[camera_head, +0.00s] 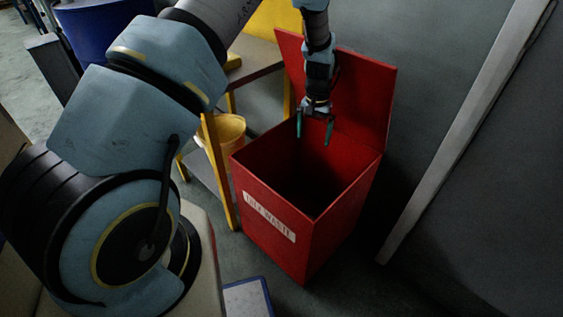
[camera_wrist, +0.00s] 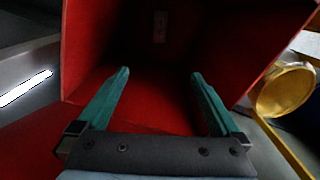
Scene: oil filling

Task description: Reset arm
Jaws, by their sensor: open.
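My gripper (camera_head: 314,126) is above the opening of a red waste bin (camera_head: 272,233), near its raised lid, with its fingers pointing down. The two green fingers are wide apart with nothing between them. In the wrist view my gripper (camera_wrist: 160,85) is open and empty, and the red bin (camera_wrist: 90,45) fills most of the picture behind the fingers. A pale label shows on the bin's front in the head view. The bin's inside is dark, and I cannot tell what lies in it.
A yellow bucket (camera_head: 228,128) stands left of the bin by a table with yellow legs (camera_head: 216,170). A blue drum (camera_head: 95,28) is at the upper left. A pale rail (camera_head: 468,120) runs along the right.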

